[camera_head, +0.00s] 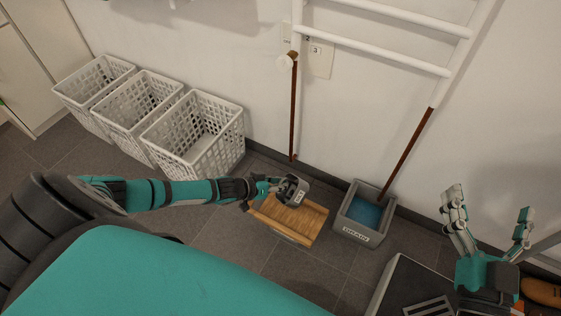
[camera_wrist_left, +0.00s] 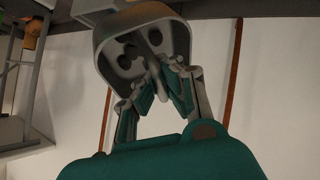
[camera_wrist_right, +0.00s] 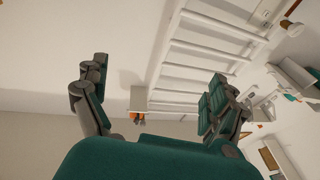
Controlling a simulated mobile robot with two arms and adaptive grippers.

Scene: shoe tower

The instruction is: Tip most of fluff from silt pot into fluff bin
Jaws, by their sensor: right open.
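My left gripper (camera_head: 272,188) is shut on the small grey silt pot (camera_head: 294,187), which has a pale label. The pot is held above a wooden slatted piece (camera_head: 290,218). In the left wrist view my left fingers (camera_wrist_left: 163,88) pinch a tab at the side of the pot (camera_wrist_left: 104,45), and several dark round lumps show inside it. A grey bin (camera_head: 352,233) with blue contents and a label stands right of the pot; I cannot tell whether it is the fluff bin. My right gripper (camera_head: 488,208) is open and empty at the right; it also shows in the right wrist view (camera_wrist_right: 155,85).
Three white perforated baskets (camera_head: 205,140) stand along the wall at the left. A white ladder-like rack (camera_head: 385,60) with brown lower legs is at the wall. A dark platform (camera_head: 405,285) lies below my right gripper.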

